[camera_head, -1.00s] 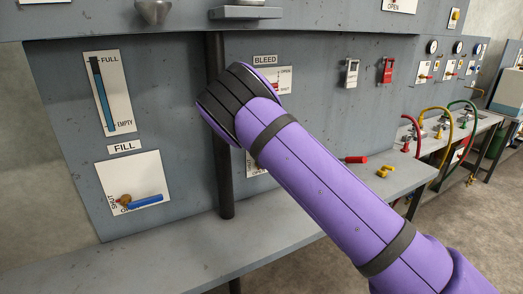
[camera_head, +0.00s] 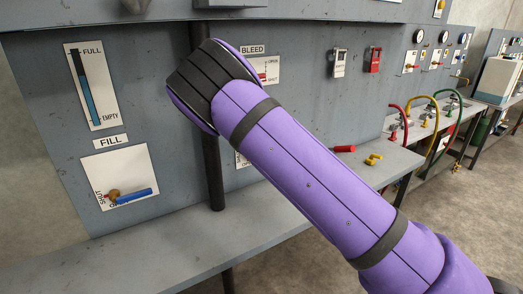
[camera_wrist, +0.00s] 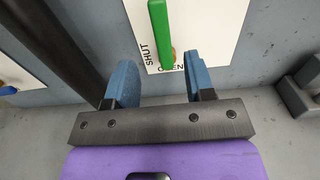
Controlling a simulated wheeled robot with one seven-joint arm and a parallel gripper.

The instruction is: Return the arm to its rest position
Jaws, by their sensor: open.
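My purple arm (camera_head: 300,175) reaches from the lower right up to the grey panel in the head view. Its dark-banded bend (camera_head: 213,82) is in front of the panel, and my gripper is hidden behind the arm there. In the wrist view my gripper (camera_wrist: 162,84) is open, with its two blue fingers wide apart and nothing between them. A green valve handle (camera_wrist: 160,35) stands upright beyond the fingertips, on a white plate (camera_wrist: 208,28) marked SHUT and OPEN. The handle appears apart from both fingers.
A dark vertical pipe (camera_head: 212,172) stands close by the arm's bend. The FILL plate (camera_head: 93,168) with a blue handle (camera_head: 134,195) is left of it. A grey bench (camera_head: 90,250) runs below the panel, with a red piece (camera_head: 343,149) and a yellow piece (camera_head: 373,159) lying on it.

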